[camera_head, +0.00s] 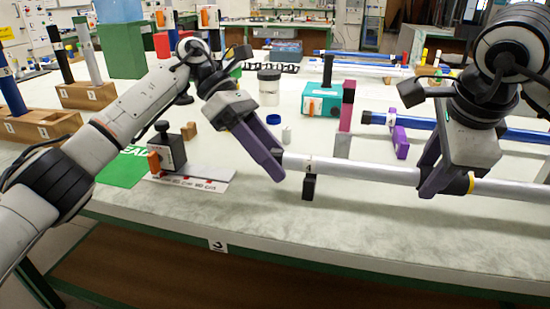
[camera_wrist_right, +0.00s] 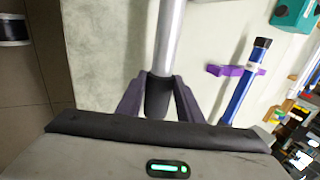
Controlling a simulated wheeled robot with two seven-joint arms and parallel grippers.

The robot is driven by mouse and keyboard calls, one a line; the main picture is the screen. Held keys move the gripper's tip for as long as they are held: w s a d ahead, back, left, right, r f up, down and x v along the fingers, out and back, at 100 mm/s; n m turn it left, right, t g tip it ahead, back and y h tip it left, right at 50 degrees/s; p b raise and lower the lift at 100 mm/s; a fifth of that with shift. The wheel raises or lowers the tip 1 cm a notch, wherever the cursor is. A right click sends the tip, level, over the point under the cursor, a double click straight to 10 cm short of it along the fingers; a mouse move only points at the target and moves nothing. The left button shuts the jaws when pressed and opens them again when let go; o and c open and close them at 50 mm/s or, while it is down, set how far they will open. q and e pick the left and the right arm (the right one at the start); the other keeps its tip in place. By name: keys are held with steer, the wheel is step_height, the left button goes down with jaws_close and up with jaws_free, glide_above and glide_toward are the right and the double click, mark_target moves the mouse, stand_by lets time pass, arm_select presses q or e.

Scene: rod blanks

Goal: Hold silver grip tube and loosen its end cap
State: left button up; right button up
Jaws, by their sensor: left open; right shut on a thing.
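The silver grip tube (camera_head: 360,171) lies nearly level across the right half of the head view, with a numbered label near its left end. My right gripper (camera_head: 440,184) is shut on the tube. In the right wrist view, the right gripper's fingers (camera_wrist_right: 159,84) sit on either side of the black grip section below the silver tube (camera_wrist_right: 169,38). A yellow band shows just right of that gripper in the head view. My left gripper (camera_head: 277,168) is open at the tube's left end. Its fingers hide that end, so I cannot make out the end cap or any contact.
A small black block (camera_head: 309,187) sits under the tube near its left end. Behind are a purple block (camera_head: 401,142), a blue rod (camera_head: 430,122), a teal box (camera_head: 321,99) and a clear jar (camera_head: 268,87). The white table (camera_head: 300,235) is clear in front.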

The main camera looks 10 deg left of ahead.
arm_select(q)
steer(key=v, duration=0.7)
steer(key=shift+a, duration=0.2)
steer(key=shift+f+b, duration=0.3)
steer(key=shift+b, duration=0.15)
arm_select(e)
steer(key=shift+f, duration=0.6)
steer(key=o, duration=1.2)
steer(key=shift+c, duration=0.2)
